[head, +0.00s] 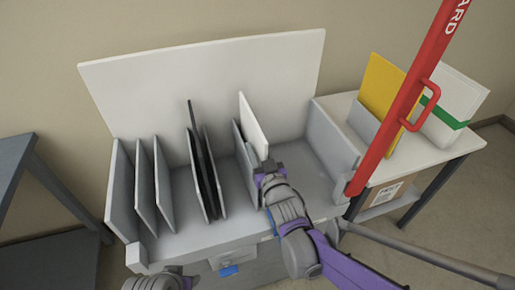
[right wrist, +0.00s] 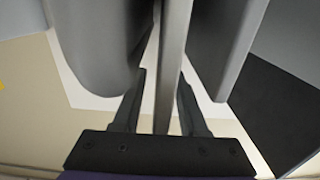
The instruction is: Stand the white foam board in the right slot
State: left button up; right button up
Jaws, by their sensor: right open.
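The white foam board (head: 253,125) stands upright in the right group of grey dividers (head: 244,157) in the rack (head: 165,243), rising above them. My right gripper (head: 267,168) is at the board's front edge. In the right wrist view, the open fingers of this gripper (right wrist: 160,108) straddle the thin board edge (right wrist: 172,70), with gaps visible beside it. Grey dividers rise on both sides there. The board's lower edge is hidden in the head view. My left gripper (head: 157,283) is cut off at the bottom edge, and its fingers cannot be made out.
Dark boards (head: 200,150) stand in the middle dividers; the left dividers (head: 145,185) look empty. A red guard bar (head: 410,100) slants up at the right. Beyond it, a side table (head: 440,150) holds a yellow board (head: 382,86) and a white one with a green band (head: 455,100).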

jog(key=shift+r+p, duration=0.4)
jog(key=shift+r, duration=0.35)
jog(key=v, duration=1.2)
jog(key=s+d+f+m+g+h, duration=0.2)
jog(key=s+d+f+g+h, duration=0.25)
jog(key=d+f, duration=0.35)
jog(key=s+d+f+g, duration=0.3)
jog(key=s+g, duration=0.1)
jog(key=s, duration=0.3)
jog(key=s+d+f+m+g+h, duration=0.1)
jog(key=s+d+f+g, duration=0.1)
jog(key=s, duration=0.6)
jog(key=shift+d+f+m+g, duration=0.35)
jog(key=shift+d+g, duration=0.15)
jog(key=shift+g, duration=0.45)
